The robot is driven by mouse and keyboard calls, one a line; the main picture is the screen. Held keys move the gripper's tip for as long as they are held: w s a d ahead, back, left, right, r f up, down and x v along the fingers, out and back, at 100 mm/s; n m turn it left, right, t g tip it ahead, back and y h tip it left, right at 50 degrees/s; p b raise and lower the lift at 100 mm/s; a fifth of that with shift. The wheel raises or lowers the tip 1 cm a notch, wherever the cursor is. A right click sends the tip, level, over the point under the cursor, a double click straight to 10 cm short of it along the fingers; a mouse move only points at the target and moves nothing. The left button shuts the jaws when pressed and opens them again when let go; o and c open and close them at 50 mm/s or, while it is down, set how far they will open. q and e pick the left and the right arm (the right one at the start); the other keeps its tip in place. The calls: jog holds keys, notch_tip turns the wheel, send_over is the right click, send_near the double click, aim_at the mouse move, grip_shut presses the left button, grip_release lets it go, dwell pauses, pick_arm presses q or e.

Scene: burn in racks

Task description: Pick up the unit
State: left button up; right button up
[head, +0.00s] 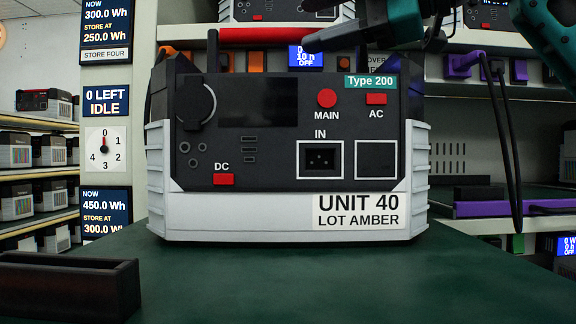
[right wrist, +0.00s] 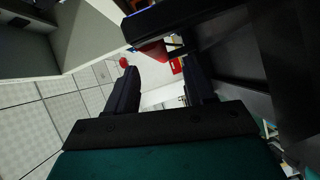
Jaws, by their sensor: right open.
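The unit (head: 290,150), a dark-faced power station with pale ribbed sides and a label reading UNIT 40 LOT AMBER, stands upright on a dark green surface (head: 290,285) in the middle of the head view. Its front faces me, with red MAIN, AC and DC buttons, an IN socket and a Type 200 tag. My right gripper (head: 318,42) reaches in from the upper right and appears above the unit's top, not holding it. In the right wrist view its two fingers (right wrist: 158,88) are spread with nothing between them. My left gripper is out of view.
A dark open tray (head: 70,287) lies at the front left. Shelves with more units (head: 16,150) stand at the far left, beside display panels and a dial (head: 105,150). Behind is a rack with purple parts (head: 500,208) and hanging black cables (head: 508,150).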

aim_at(298, 31)
jog(key=x, duration=0.4)
jog(key=shift+w+a+p, duration=0.1)
jog(key=shift+w+p, duration=0.2)
jog(key=shift+w, duration=0.1)
jog(key=shift+f, duration=0.1)
jog(key=shift+c, duration=0.3)
grip_shut()
dwell(0.5)
